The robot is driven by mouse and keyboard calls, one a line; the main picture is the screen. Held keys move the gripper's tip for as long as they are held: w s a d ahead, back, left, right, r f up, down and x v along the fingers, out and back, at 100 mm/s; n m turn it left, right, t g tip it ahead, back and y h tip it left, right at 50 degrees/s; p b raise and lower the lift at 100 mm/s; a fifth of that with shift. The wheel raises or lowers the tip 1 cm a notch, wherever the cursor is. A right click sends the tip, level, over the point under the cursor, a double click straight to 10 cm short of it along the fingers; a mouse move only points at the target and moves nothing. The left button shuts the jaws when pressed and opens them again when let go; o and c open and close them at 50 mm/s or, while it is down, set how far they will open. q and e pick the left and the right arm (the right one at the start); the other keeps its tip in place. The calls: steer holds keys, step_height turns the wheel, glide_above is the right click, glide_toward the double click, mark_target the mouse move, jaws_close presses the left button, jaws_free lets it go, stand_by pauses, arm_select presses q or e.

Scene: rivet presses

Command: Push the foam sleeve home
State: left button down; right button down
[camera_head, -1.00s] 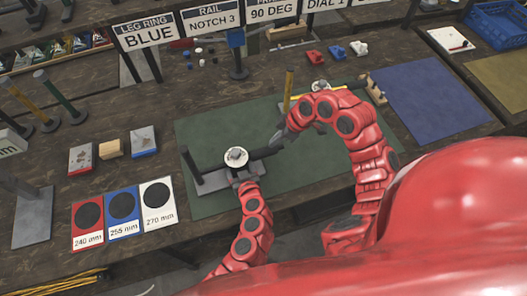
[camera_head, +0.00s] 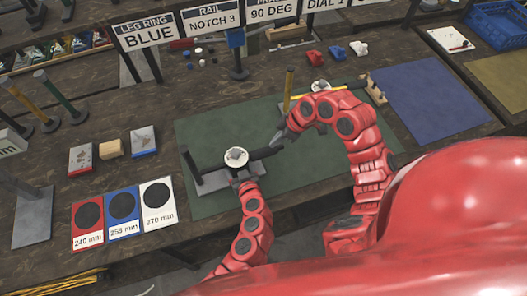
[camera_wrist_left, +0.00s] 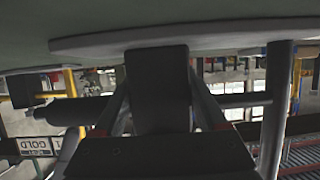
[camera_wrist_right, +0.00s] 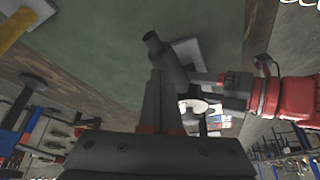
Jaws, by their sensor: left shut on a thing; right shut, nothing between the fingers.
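The dark foam sleeve (camera_head: 265,153) is a thick cylinder on the right end of a thin dark bar (camera_head: 213,176). The bar runs level from a post on a grey stand (camera_head: 205,181) on the green mat. My left gripper (camera_head: 239,174) is shut on the bar between post and sleeve; the left wrist view shows the sleeve (camera_wrist_left: 60,112) on one side and the post (camera_wrist_left: 276,100) on the other. My right gripper (camera_head: 276,141) is shut and empty beside the sleeve's outer end. In the right wrist view its fingertips overlap the sleeve (camera_wrist_right: 168,65); contact is unclear.
A yellow upright (camera_head: 289,88) stands on the green mat (camera_head: 200,130) behind my right arm. Labelled cards (camera_head: 122,207) and small blocks (camera_head: 111,149) lie to the left. A blue mat (camera_head: 430,98) at the right is clear. Signs line the back.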

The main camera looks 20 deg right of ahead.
steer(key=shift+d, duration=1.65)
steer(key=shift+f, duration=0.45)
steer(key=shift+a, duration=0.75)
steer(key=shift+a, duration=0.25)
